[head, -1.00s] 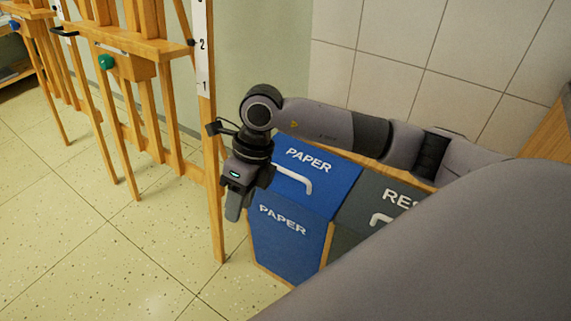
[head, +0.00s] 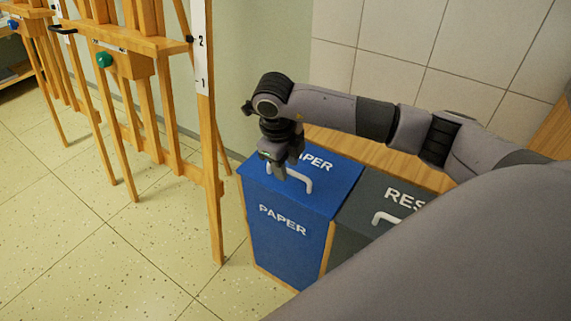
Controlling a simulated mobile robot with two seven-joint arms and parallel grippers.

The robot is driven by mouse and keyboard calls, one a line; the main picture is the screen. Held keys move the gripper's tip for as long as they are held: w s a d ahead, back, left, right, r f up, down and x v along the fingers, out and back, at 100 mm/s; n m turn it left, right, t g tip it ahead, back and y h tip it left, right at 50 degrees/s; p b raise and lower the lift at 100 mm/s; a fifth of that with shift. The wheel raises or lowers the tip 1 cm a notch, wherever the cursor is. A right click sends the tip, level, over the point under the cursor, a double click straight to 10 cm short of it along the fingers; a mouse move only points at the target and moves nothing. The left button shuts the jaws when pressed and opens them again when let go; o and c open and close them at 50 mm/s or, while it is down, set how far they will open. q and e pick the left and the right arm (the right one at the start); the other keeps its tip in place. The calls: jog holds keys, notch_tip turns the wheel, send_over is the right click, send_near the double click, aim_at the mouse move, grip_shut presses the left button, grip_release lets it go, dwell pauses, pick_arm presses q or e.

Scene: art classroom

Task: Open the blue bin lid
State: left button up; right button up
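The blue paper bin (head: 283,242) stands on the floor in the middle of the head view, marked PAPER on its front and lid. Its blue lid (head: 332,182) lies closed on top. A white bar handle (head: 305,178) sits on the lid near its front edge. My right gripper (head: 280,173) points down over the lid at the left end of the handle. Its fingers overlap that end in the picture; I cannot tell whether they touch or grip it. The gripper and forearm hide part of the lid and its lettering. My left gripper is out of view.
A dark grey bin (head: 372,197) with its own white handle adjoins the blue bin on the right. A wooden easel (head: 211,150) stands close on the left. A tiled wall (head: 400,60) is behind. The floor in front is clear.

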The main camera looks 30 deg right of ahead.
grip_shut()
